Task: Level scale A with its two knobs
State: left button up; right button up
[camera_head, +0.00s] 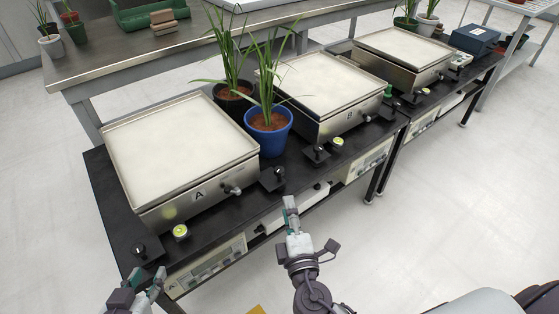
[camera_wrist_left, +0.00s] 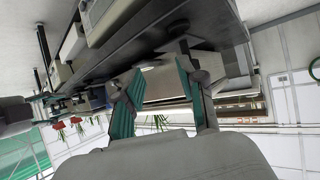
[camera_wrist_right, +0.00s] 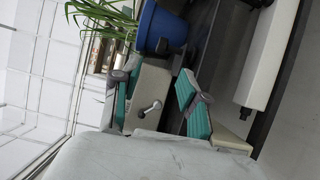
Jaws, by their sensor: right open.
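Scale A (camera_head: 180,150) is a steel box with a pale top plate at the front left of the black bench. A black knob (camera_head: 141,251) stands at its front left corner and another black knob (camera_head: 272,179) at its front right corner. A yellow-green bubble level (camera_head: 181,232) sits by its front edge; the bubble is too small to read. My left gripper (camera_head: 146,284) is near the bench's front edge, below the left knob; its fingers are apart and empty in the left wrist view (camera_wrist_left: 157,92). My right gripper (camera_head: 291,208) is open in front of the right knob; it also shows in the right wrist view (camera_wrist_right: 158,100).
A blue pot (camera_head: 268,133) with a plant stands between scale A and scale B (camera_head: 318,90), with a black pot (camera_head: 232,98) behind it. A lever (camera_head: 232,190) sticks out of scale A's front. A display unit (camera_head: 205,266) sits below the bench edge.

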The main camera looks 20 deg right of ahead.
aim_at(281, 176)
jog(key=shift+n+y, duration=0.4)
jog(key=shift+y, duration=0.2)
jog(key=w+p, duration=0.1)
jog(key=w, duration=0.2)
jog(key=w+d+p, duration=0.1)
jog(key=w, duration=0.2)
jog(key=shift+w+d+r, duration=0.1)
jog(key=shift+d, duration=0.05)
jog(key=w, duration=0.5)
jog(key=shift+w+d, duration=0.15)
jog(key=shift+w, duration=0.1)
pick_arm(q)
jog(key=s+a+f+g+y, duration=0.1)
jog(key=s+a+f+g, duration=0.2)
jog(key=s, duration=0.6)
jog(key=shift+s+a+f+g+y, duration=0.2)
jog(key=shift+s+f+g+y, duration=0.15)
jog(key=shift+f+g, duration=1.2)
pick_arm(e)
jog(key=shift+w, duration=0.65)
pick_arm(q)
jog(key=shift+r+g, duration=0.25)
jog(key=shift+r, duration=0.05)
pick_arm(e)
grip_shut()
